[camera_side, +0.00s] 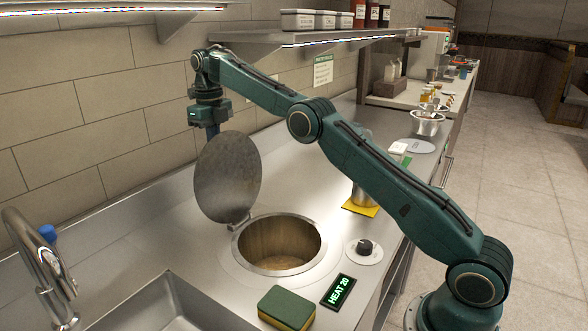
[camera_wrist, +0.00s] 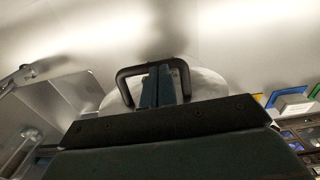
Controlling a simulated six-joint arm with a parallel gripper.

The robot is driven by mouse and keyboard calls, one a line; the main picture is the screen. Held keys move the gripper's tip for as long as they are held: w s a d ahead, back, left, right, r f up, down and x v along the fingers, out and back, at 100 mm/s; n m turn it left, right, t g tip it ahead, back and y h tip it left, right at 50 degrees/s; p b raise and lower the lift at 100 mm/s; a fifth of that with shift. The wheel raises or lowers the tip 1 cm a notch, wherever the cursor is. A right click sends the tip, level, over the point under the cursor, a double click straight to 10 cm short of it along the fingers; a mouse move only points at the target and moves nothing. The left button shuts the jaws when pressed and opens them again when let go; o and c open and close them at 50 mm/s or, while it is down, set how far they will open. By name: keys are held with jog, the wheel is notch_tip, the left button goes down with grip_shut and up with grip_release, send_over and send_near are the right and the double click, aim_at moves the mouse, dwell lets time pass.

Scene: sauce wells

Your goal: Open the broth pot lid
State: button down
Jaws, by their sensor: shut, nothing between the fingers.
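The round grey lid (camera_side: 228,178) of the broth pot stands raised, nearly upright on its hinge at the pot's rear edge. The broth pot (camera_side: 281,244) is sunk in the steel counter, its mouth uncovered and its inside showing. My gripper (camera_side: 212,130) is behind the top of the lid, its fingertips partly hidden there. In the wrist view my shut gripper (camera_wrist: 160,85) appears within the loop of the lid's black handle (camera_wrist: 126,82), with the pale lid (camera_wrist: 208,84) behind. I cannot tell whether the fingers touch the handle.
A sink (camera_side: 165,308) with a tap (camera_side: 38,262) is at the front left. A green and yellow sponge (camera_side: 286,308), a green-lit display (camera_side: 339,291) and a black knob (camera_side: 365,247) are near the pot. A wall shelf (camera_side: 300,40) hangs above the counter at the back.

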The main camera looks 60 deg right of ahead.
aim_at(224, 144)
jog(key=shift+s+a+r, duration=0.15)
jog(key=shift+s, duration=1.8)
jog(key=shift+s+r, duration=0.15)
jog(key=shift+s, duration=0.9)
jog(key=s+f+t, duration=0.2)
jog(key=s+f, duration=0.3)
jog(key=s, duration=0.5)
jog(key=s+f+t, duration=0.2)
jog(key=s+f, duration=0.3)
jog(key=s, duration=0.5)
jog(key=v, duration=1)
jog(key=shift+s, duration=0.3)
jog(key=c, duration=1.5)
grip_release()
jog(key=shift+o, duration=0.2)
jog(key=w+r+n+g, duration=0.1)
jog(key=n, duration=0.5)
jog(key=w+r+n+g, duration=0.1)
jog(key=n, duration=0.5)
jog(key=w+r+n, duration=0.1)
jog(key=n, duration=0.4)
jog(key=shift+w+a+r+n+g, duration=0.2)
jog(key=shift+w+a+n+g, duration=0.05)
jog(key=shift+a+n+g, duration=0.15)
